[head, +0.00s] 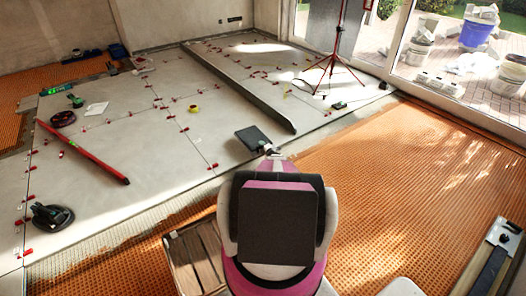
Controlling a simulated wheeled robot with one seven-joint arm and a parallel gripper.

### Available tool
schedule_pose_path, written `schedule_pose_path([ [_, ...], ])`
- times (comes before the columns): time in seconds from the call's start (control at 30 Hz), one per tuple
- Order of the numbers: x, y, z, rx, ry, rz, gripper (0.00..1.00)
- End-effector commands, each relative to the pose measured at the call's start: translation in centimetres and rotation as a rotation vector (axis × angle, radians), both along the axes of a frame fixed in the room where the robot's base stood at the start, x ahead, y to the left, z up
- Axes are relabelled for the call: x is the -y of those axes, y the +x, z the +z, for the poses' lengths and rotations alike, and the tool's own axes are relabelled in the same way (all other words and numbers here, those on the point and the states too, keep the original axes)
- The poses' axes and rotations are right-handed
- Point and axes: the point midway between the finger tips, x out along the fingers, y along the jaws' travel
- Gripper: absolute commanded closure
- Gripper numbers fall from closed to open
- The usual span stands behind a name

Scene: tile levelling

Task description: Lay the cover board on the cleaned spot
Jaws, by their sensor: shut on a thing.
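The cover board is a small dark grey, nearly square board (253,140). It shows in the head view just beyond my arm, over the pale grey tiles (150,160). My gripper (268,151) is at the board's near right edge and is shut on it. The finger details are small and partly hidden by my own arm. I cannot tell whether the board touches the tile or hangs just above it. The cleaned spot cannot be picked out; the board or my arm may cover it.
A long dark straightedge (240,88) lies beyond the board. A red level (82,152), a suction lifter (50,216) and yellow tape (193,108) lie on the tiles at left. A red tripod (333,65) stands behind. Orange matting (430,160) is open at right.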

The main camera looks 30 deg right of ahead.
Motion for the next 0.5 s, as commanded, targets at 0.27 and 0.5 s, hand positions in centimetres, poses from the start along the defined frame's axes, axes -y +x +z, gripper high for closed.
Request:
schedule_pose_path([
  [0.27,1.2,0.0,-0.8,0.006,0.0,0.002,1.0],
  [0.5,1.3,0.1,-3.4,0.005,0.0,0.002,1.0],
])
